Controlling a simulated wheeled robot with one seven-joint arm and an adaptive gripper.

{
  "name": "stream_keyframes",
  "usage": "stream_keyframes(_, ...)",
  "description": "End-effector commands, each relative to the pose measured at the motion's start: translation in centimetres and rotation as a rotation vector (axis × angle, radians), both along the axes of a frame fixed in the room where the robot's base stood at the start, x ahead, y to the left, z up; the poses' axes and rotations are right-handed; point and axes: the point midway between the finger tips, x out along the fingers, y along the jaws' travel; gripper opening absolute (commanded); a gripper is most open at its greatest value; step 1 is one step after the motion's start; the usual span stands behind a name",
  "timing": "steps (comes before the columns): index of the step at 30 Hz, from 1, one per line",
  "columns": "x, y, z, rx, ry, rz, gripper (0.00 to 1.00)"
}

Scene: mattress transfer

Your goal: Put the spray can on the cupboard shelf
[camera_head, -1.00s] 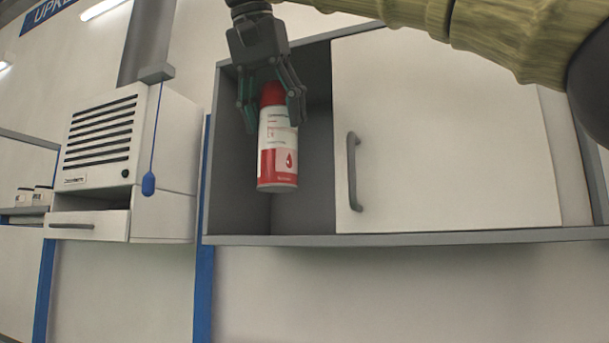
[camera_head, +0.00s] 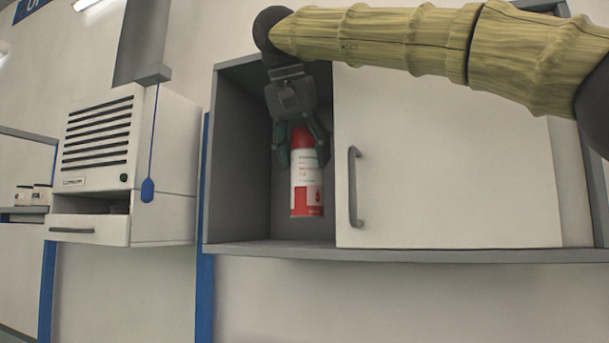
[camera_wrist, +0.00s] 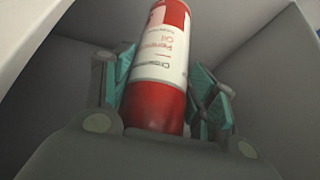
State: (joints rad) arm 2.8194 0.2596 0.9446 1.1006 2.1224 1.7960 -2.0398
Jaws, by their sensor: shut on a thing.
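The spray can (camera_head: 308,185) is red and white with a red cap. It hangs upright in the open left bay of the wall cupboard (camera_head: 440,160), with its base above the shelf floor (camera_head: 270,247). My gripper (camera_head: 300,150) is shut on the upper part of the can, from above. In the wrist view the can (camera_wrist: 163,60) sits between the teal finger pads of my gripper (camera_wrist: 158,95). The can's far side is hidden.
A white sliding door with a grey handle (camera_head: 354,187) covers the cupboard's right part, close to the can's right side. The cupboard's left side wall (camera_head: 232,165) stands to the left, with free room between. A white vented unit (camera_head: 105,145) with a blue pull cord (camera_head: 148,188) hangs further left.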

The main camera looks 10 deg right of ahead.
Motion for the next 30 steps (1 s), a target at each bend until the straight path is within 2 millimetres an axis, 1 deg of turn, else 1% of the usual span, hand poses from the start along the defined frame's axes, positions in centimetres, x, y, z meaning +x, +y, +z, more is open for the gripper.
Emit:
stream_keyframes(9, -0.1, 0.0, -1.4, -0.001, -0.002, -0.001, 0.24)
stream_keyframes(16, -0.1, 0.0, -4.0, -0.001, 0.001, 0.0, 0.24)
stream_keyframes(24, 0.3, -0.2, -4.8, 0.001, -0.003, 0.0, 0.24)
stream_keyframes(30, 0.3, -0.2, -4.8, 0.0, -0.002, 0.0, 0.24)
